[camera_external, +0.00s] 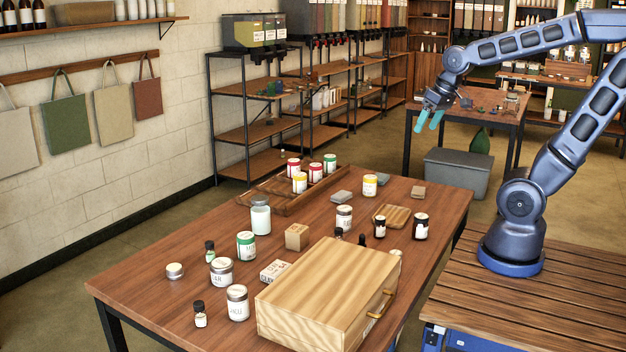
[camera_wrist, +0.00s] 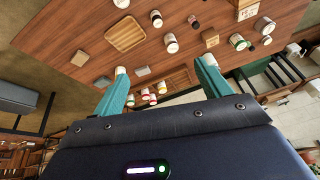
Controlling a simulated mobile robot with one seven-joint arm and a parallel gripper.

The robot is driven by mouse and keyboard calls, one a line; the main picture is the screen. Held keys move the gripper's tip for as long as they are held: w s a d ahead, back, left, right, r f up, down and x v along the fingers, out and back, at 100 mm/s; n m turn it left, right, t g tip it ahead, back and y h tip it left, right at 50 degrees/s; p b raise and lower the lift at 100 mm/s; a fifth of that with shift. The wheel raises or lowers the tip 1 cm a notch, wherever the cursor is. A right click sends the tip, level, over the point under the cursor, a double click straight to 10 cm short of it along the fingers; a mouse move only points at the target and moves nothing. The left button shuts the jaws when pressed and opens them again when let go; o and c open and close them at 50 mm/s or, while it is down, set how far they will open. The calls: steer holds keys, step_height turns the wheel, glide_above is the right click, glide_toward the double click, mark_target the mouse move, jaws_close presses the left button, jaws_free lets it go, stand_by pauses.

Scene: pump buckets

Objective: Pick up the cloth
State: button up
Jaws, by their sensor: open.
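A small flat grey piece (camera_external: 342,197), which looks like a folded cloth, lies on the wooden table between the crate of jars and a white jar. It also seems to show in the wrist view as a grey patch (camera_wrist: 142,71); its fabric is too small to make out. My gripper (camera_external: 428,121) is raised in the air beyond the table's far right corner, well apart from the grey piece. Its two teal fingers (camera_wrist: 163,68) are spread in the wrist view, with nothing held between them.
A large wooden case (camera_external: 330,285) fills the front.

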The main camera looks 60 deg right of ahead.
steer(key=w+d+f+m, duration=0.4)
steer(key=w+d+f, duration=0.2)
steer(key=w+d, duration=0.2)
steer(key=m+g+h, duration=0.4)
steer(key=m+h, duration=0.1)
steer(key=m, duration=0.4)
glide_toward(419, 190)
steer(key=d+f, duration=0.2)
steer(key=shift+s+f, duration=0.3)
steer(key=shift+f, duration=0.05)
steer(key=shift+w+a+x, duration=0.1)
steer(key=shift+w+x, duration=0.05)
steer(key=shift+x, duration=0.75)
steer(key=shift+w+a+x, duration=0.1)
steer(key=shift+w+x, duration=0.05)
steer(key=shift+x, duration=0.8)
steer(key=shift+w+a+x, duration=0.1)
steer(key=shift+w+x, duration=0.05)
steer(key=shift+x, duration=0.75)
steer(key=shift+t, duration=0.3)
steer(key=shift+c, duration=0.3)
steer(key=c, duration=1)
